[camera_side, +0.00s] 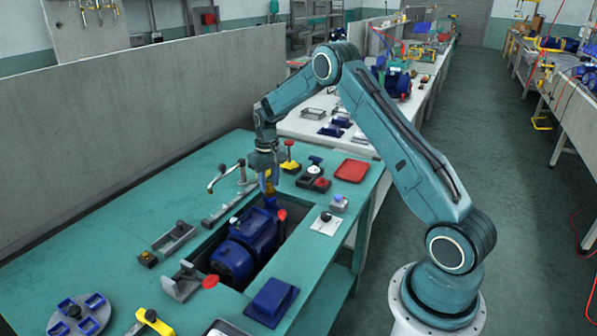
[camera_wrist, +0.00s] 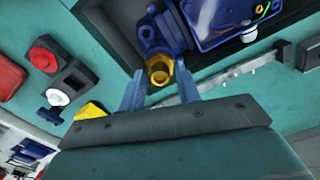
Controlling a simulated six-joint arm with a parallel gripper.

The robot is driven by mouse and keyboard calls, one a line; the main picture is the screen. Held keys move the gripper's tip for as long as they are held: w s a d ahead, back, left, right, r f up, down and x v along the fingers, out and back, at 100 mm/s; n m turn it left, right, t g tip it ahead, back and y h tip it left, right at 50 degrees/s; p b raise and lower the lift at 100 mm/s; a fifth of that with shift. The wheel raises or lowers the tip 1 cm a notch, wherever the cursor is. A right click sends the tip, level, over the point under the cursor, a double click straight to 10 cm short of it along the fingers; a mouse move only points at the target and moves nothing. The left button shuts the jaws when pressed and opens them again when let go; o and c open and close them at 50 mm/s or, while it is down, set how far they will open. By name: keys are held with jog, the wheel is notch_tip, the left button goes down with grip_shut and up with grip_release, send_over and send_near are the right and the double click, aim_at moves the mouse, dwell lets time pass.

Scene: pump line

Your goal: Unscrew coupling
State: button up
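The yellow coupling (camera_wrist: 160,70) sits at the end of the blue pump's pipe stub (camera_wrist: 150,38). The blue pump (camera_side: 246,243) lies in a dark recess in the green bench. My gripper (camera_wrist: 160,78) points down over the coupling, with one finger on each side of it. The fingers stand apart, and I cannot tell whether they touch the coupling. In the side view, my gripper (camera_side: 268,184) is at the pump's far end, and the coupling (camera_side: 269,188) shows small at its fingertips.
A blue block (camera_side: 271,301) is in front. The bench's left part is largely clear.

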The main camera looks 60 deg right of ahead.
jog(key=shift+r, duration=0.15)
jog(key=shift+r, duration=2.1)
jog(key=shift+m, duration=0.3)
jog(key=m, duration=0.6)
jog(key=shift+r, duration=0.3)
jog(key=m, duration=0.7)
jog(key=shift+r, duration=0.3)
jog(key=m, duration=0.7)
jog(key=shift+r+m, duration=0.3)
jog(key=shift+r, duration=0.05)
jog(key=m, duration=0.6)
jog(key=shift+r+m, duration=0.25)
jog(key=shift+m, duration=0.05)
jog(key=shift+f, duration=0.15)
